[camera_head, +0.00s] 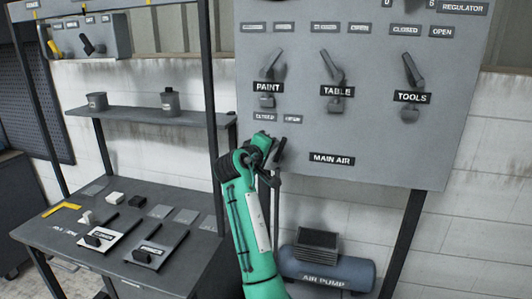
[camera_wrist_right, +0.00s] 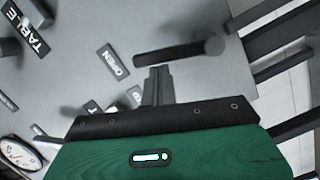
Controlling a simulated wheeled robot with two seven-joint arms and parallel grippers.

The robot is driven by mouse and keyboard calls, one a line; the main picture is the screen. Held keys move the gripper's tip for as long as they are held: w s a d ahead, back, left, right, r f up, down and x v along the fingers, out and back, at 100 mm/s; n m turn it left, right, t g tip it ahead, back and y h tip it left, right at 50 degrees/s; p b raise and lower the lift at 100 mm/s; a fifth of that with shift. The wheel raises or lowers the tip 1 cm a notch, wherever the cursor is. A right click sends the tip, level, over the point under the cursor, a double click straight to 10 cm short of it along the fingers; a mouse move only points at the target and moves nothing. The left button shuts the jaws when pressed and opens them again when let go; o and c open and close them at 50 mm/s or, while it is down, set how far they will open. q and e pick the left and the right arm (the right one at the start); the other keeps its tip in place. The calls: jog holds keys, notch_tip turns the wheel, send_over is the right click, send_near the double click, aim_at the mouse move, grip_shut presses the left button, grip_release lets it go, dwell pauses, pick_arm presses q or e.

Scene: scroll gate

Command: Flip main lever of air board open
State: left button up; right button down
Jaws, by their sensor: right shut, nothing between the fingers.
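The grey air board (camera_head: 440,150) fills the upper right of the head view, with a MAIN AIR label (camera_head: 331,160) near its lower edge. My right gripper (camera_head: 276,158) is at the board's lower left, below a CLOSED label (camera_head: 264,117) and an OPEN label (camera_head: 293,119). In the right wrist view its shut, empty fingers (camera_wrist_right: 158,84) point at a dark bar-shaped lever (camera_wrist_right: 175,52), apparently the main lever. The fingertips are close beside the bar; I cannot tell if they touch. In the head view my arm and gripper largely hide this lever. My left gripper is not in view.
PAINT (camera_head: 274,68), TABLE (camera_head: 331,68) and TOOLS (camera_head: 412,70) levers sit higher on the board. A blue-grey air pump (camera_head: 327,270) stands below it. A workbench (camera_head: 60,235) with small parts and a shelf (camera_head: 150,117) stand at left.

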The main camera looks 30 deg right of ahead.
jog(key=shift+s+d+f+m+y+b, duration=0.1)
jog(key=shift+s+d+m+y+b, duration=0.2)
jog(key=shift+m, duration=0.4)
jog(key=shift+s+d+m+y+b, duration=0.2)
jog(key=shift+s+d+m, duration=0.15)
jog(key=shift+m, duration=0.35)
